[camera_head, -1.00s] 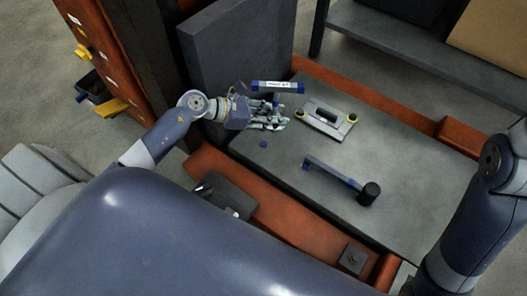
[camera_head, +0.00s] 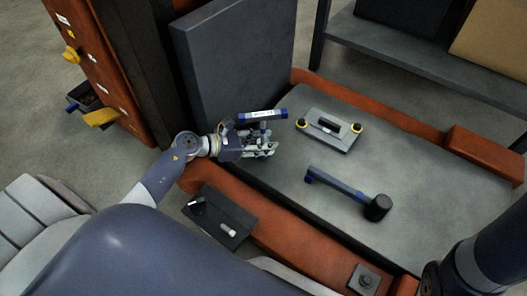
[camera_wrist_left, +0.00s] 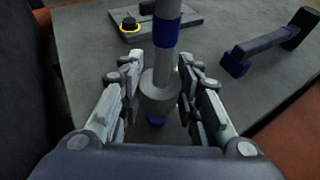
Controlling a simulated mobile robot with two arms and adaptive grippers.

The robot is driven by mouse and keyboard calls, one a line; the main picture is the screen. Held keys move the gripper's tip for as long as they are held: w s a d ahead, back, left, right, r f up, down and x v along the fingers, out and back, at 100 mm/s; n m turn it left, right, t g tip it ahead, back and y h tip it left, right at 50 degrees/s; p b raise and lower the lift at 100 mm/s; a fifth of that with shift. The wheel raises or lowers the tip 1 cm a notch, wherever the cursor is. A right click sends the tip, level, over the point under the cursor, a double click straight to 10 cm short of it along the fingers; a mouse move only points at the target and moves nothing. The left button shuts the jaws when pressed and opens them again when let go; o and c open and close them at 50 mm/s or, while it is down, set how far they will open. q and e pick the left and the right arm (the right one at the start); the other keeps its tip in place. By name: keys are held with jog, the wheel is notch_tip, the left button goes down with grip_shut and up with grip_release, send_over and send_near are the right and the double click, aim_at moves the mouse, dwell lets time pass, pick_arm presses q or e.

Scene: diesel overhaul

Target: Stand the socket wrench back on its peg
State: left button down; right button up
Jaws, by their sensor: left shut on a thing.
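The socket wrench (camera_head: 263,114) is upright, with its blue-and-white crossbar at the top. Its grey shaft with a blue band also shows in the left wrist view (camera_wrist_left: 167,38), with a wider socket end at the bottom. My left gripper (camera_head: 267,149) is shut on the wrench's shaft, and its fingers flank the wrench in the wrist view (camera_wrist_left: 158,88). A small blue peg (camera_wrist_left: 156,120) shows just below the socket end, partly covered by it. I cannot tell whether the socket touches the peg. My right gripper is out of view.
A grey plate with two yellow-ringed black knobs (camera_head: 330,131) lies behind the gripper. A dark upright panel (camera_head: 240,60) stands close to my left arm. A dark tray (camera_head: 220,216) is in front.

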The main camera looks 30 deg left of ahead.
pick_arm(q)
jog(key=shift+f+b, duration=1)
jog(key=shift+f, duration=0.6)
